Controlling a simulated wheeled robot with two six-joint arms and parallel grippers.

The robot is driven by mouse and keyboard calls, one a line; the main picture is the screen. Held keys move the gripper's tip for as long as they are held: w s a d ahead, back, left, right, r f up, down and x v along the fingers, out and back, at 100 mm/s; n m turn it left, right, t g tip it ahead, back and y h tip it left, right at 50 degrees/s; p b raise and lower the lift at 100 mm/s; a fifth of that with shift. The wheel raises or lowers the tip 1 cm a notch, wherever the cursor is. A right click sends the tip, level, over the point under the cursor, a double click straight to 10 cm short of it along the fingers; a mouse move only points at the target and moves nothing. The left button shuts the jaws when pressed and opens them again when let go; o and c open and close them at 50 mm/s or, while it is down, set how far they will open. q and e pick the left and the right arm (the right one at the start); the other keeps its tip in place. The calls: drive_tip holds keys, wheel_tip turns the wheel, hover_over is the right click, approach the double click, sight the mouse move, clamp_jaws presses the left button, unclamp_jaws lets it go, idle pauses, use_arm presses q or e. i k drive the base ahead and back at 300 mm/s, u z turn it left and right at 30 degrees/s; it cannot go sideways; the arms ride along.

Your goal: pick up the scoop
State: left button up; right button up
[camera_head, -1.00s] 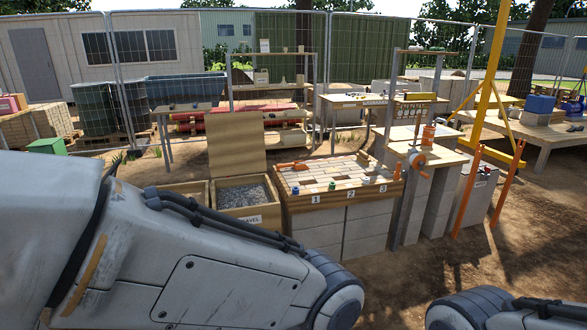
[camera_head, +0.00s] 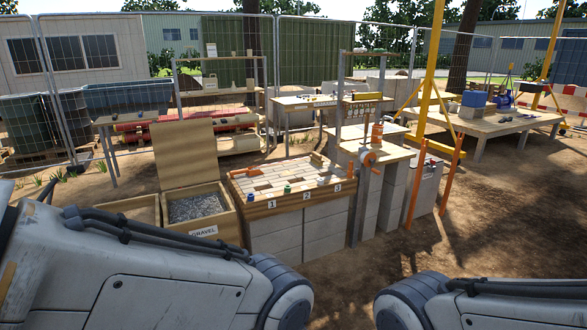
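I cannot make out a scoop for certain. A small orange tool (camera_head: 240,172) lies at the back left of the paved worktop (camera_head: 262,208), and it is too small to tell whether it is the scoop. The gravel bin (camera_head: 228,226) has its lid raised at the back and grey gravel inside. No scoop shows in the gravel. My left and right arms cross the bottom of the view, but neither gripper is in the picture. My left arm hides the ground in front of the bin.
Green and blue items (camera_head: 287,188) sit near the worktop's numbered front edge. A low wooden platform (camera_head: 490,122) stands at the right. The dirt ground (camera_head: 480,235) at right is clear.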

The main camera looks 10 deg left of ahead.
sight(254, 172)
drive_tip(key=u, duration=0.05)
drive_tip(key=i, duration=1.85)
drive_tip(key=u, duration=0.45)
drive_tip(key=i, duration=2.4)
drive_tip(key=u, duration=0.3)
